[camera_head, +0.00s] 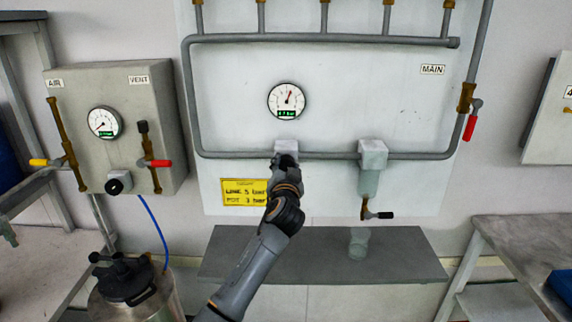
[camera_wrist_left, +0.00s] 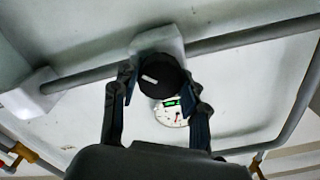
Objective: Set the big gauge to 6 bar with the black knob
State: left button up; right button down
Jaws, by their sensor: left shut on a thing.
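The gauge also shows in the wrist view (camera_wrist_left: 171,113), partly hidden by the knob and a finger. The black knob (camera_wrist_left: 161,77) with a white mark sits on the pale regulator block (camera_wrist_left: 158,42) on the pipe. My left gripper (camera_head: 287,163) is at this block below the gauge and hides the knob in the head view. In the wrist view its fingers close on the knob from both sides.
A yellow sign (camera_head: 244,192) hangs left of my left arm. A second pale block with a clear bowl (camera_head: 368,183) is to the right. A grey shelf (camera_head: 330,256) lies below. A grey box with a smaller gauge (camera_head: 105,122) stands left.

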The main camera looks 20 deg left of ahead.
pick_arm(q)
jog(key=shift+m+p, duration=0.45)
jog(key=shift+m, duration=1.05)
jog(key=o, duration=1.1)
jog(key=shift+o, duration=0.2)
jog(key=v, duration=1.2)
